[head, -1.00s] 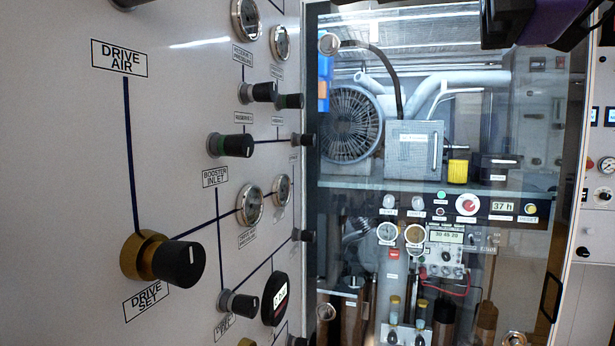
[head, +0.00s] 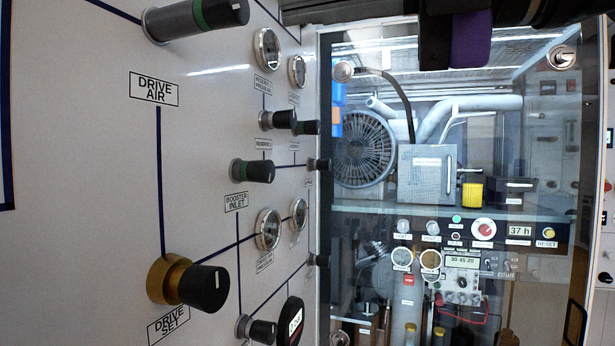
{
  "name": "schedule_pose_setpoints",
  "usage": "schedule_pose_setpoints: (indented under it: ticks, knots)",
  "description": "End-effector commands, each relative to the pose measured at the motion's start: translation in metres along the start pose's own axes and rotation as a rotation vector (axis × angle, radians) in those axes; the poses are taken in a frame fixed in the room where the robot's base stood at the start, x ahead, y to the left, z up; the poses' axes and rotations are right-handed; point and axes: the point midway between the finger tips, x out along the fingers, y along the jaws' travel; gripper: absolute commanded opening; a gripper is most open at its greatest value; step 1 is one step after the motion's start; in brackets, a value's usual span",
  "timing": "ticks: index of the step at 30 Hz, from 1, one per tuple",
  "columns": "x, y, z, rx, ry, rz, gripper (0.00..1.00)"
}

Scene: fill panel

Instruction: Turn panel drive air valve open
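The DRIVE AIR label (head: 154,88) is on the white panel at the left. Just above it, a grey valve knob (head: 196,18) with a green band and black end sticks out at the top edge, partly cut off. A dark blue line runs from the label down to the brass-based black DRIVE SET knob (head: 190,284). My gripper (head: 455,45), dark with a purple part, shows at the upper right, partly cut off. It is well to the right of the valve knob and apart from it.
More knobs (head: 252,170) and round gauges (head: 267,48) stick out of the panel. A glass-fronted cabinet (head: 440,210) with a fan and pipes stands at the right. The space before the glass looks free.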

Motion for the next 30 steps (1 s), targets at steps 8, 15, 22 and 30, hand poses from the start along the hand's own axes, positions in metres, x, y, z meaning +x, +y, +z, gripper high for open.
schedule_pose_setpoints:
  ticks: [8, 15, 22, 30]
  knots:
    - [0.027, 0.001, 0.0, 0.001, 0.001, 0.0, 0.0]
    - [0.033, 0.0, 0.0, 0.002, 0.0, 0.0, 0.0]
    - [0.033, 0.0, 0.0, 0.002, 0.0, 0.0, 0.0]
    - [0.033, 0.0, -0.001, 0.001, 0.0, 0.0, 0.0]
